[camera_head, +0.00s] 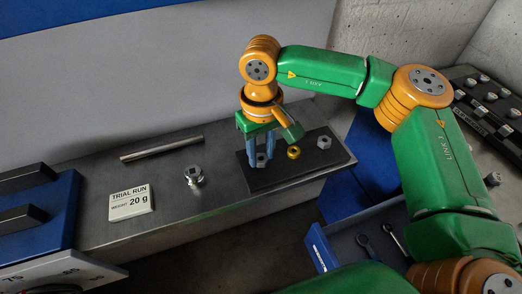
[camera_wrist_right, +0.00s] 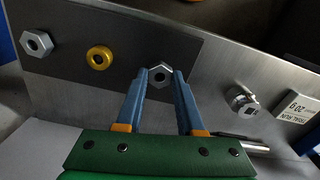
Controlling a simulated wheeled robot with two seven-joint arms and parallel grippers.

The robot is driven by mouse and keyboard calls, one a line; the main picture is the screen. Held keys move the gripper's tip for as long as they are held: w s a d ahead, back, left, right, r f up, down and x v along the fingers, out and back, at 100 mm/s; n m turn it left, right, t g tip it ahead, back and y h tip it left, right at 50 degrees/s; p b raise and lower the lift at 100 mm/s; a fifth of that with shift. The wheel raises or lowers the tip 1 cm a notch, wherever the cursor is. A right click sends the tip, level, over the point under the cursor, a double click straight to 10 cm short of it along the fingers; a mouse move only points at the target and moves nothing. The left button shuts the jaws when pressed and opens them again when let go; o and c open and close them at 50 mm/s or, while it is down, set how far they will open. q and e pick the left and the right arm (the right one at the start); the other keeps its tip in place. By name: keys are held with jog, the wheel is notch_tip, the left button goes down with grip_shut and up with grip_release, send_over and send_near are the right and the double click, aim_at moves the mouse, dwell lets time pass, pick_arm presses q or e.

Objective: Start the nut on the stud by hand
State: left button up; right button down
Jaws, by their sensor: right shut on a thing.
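My right gripper (camera_head: 260,160) reaches down to the dark mat (camera_head: 250,183) on the metal bench. Its blue fingers are shut on a grey hex nut (camera_head: 262,161). In the right wrist view the nut (camera_wrist_right: 160,76) sits between the fingertips (camera_wrist_right: 161,73), at or just above the mat; I cannot tell which. A brass-coloured round nut (camera_head: 294,152) and a larger grey hex nut (camera_head: 324,142) lie on the mat beside it. I cannot make out the stud for certain in either view. My left gripper is not in view.
A round metal fitting (camera_head: 194,175), a metal rod (camera_head: 162,148) and a white "TRIAL RUN 20 g" card (camera_head: 131,202) are on the bench left of the mat. A blue drawer with wrenches (camera_head: 367,245) is below at right. The bench between mat and fitting is clear.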

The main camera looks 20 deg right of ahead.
jog(key=shift+f, duration=0.2)
dwell(0.3)
jog(key=shift+f+m+b, duration=0.15)
jog(key=shift+m+b, duration=0.35)
jog(key=shift+m, duration=0.2)
jog(key=m, duration=0.2)
jog(key=shift+m+b, duration=0.3)
jog(key=shift+b, duration=0.05)
jog(key=shift+c, duration=2.2)
grip_release()
jog(key=shift+c, duration=0.8)
notch_tip(320, 180, up, 7)
jog(key=p, duration=0.5)
jog(key=shift+f, duration=0.35)
